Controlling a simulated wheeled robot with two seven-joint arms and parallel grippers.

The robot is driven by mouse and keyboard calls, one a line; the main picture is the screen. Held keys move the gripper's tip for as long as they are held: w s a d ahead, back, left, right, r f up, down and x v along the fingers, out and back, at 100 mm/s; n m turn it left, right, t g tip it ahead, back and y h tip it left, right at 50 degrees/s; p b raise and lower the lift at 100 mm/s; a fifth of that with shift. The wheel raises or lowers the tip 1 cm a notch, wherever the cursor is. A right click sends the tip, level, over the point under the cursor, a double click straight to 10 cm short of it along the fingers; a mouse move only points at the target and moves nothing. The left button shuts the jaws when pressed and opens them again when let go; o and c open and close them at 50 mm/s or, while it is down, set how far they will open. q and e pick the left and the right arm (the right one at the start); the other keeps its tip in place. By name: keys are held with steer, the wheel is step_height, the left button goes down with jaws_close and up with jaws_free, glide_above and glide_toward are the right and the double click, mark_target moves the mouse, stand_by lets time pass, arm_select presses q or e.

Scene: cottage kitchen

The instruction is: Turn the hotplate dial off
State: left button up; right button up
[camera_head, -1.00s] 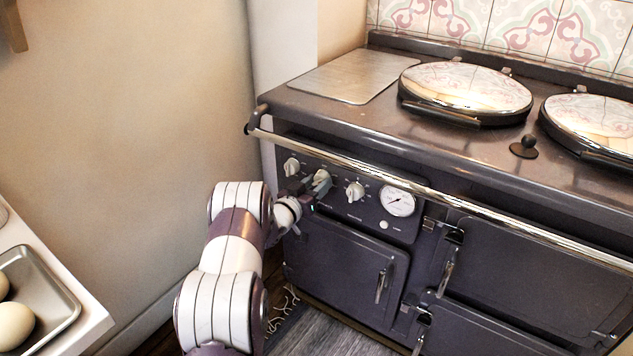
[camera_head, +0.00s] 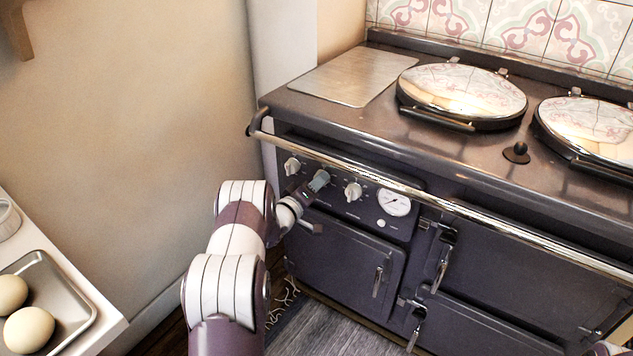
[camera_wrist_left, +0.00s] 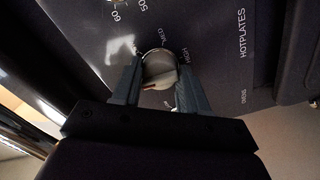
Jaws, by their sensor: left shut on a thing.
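The hotplate dial (camera_wrist_left: 159,70) is a round pale metal knob on the dark control panel of the range. In the left wrist view it sits between the two fingers of my left gripper (camera_wrist_left: 158,84), which is shut on it. Printed "MED" and "HIGH" show beside the knob, and "HOTPLATES" stands to the right. The other marks around the knob are partly hidden, so its exact setting is unclear. In the head view my left gripper (camera_head: 318,181) is at the middle-left knob and covers most of it.
A pale knob (camera_head: 291,167) is to the left of my gripper, another knob (camera_head: 353,192) to the right, then a round gauge (camera_head: 394,202). A metal rail (camera_head: 420,193) runs above the panel. A tray (camera_head: 78,298) with pale round items lies at lower left.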

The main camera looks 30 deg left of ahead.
arm_select(q)
steer(key=shift+f+n, duration=0.15)
steer(key=shift+n, duration=0.35)
steer(key=o, duration=1)
steer(key=shift+o, duration=0.2)
steer(key=s+p, duration=0.2)
steer(key=s, duration=1)
steer(key=shift+s+a+p, duration=0.3)
steer(key=shift+s+a, duration=0.1)
steer(key=shift+a, duration=0.05)
